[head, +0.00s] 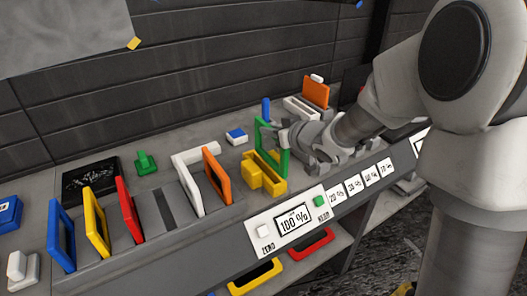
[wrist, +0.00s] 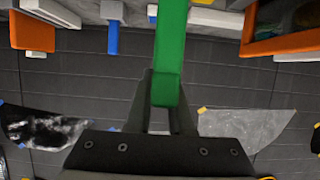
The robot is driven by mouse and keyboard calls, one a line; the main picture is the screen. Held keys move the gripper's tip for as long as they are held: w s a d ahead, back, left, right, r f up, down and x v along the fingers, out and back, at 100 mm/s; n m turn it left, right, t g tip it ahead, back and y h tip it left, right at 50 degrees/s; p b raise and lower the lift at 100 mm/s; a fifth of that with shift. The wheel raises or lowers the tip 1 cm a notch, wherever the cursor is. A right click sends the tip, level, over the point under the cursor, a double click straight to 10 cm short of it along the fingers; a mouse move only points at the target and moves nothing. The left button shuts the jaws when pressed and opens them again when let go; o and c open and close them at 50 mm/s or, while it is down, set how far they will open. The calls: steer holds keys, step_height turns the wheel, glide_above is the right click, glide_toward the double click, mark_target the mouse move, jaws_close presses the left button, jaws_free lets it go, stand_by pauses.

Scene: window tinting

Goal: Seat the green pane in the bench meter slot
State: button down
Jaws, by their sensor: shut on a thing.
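The green pane (head: 284,162) is an upright open frame in the head view, above and right behind a yellow slotted block (head: 263,172) on the bench. I cannot tell whether its lower edge is inside the block or just behind it. My gripper (head: 287,137) is shut on the green pane, coming from the right. In the wrist view the green pane (wrist: 170,50) runs as a vertical bar between my gripper fingers (wrist: 165,112). The bench meter's display panel (head: 295,219) reads 100 % on the front face below the yellow block.
An orange pane (head: 217,175) stands close left of the yellow block, against a white L-shaped piece (head: 190,178). Yellow (head: 96,222), red (head: 129,210) and blue (head: 62,235) panes stand farther left. Another orange pane (head: 316,92) stands behind my gripper. A blue-and-white block (head: 236,136) lies behind.

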mark_target(263, 144)
steer(key=shift+w+a+f+b, duration=0.25)
steer(key=shift+a+f, duration=0.1)
steer(key=shift+f, duration=0.5)
steer(key=shift+w+a+f+b, duration=0.1)
steer(key=shift+a+f+b, duration=0.2)
steer(key=shift+f, duration=0.6)
steer(key=shift+w+a+f+b, duration=0.2)
steer(key=shift+a+f, duration=0.2)
steer(key=shift+f, duration=0.45)
steer(key=shift+f, duration=0.2)
steer(key=c, duration=0.8)
jaws_free()
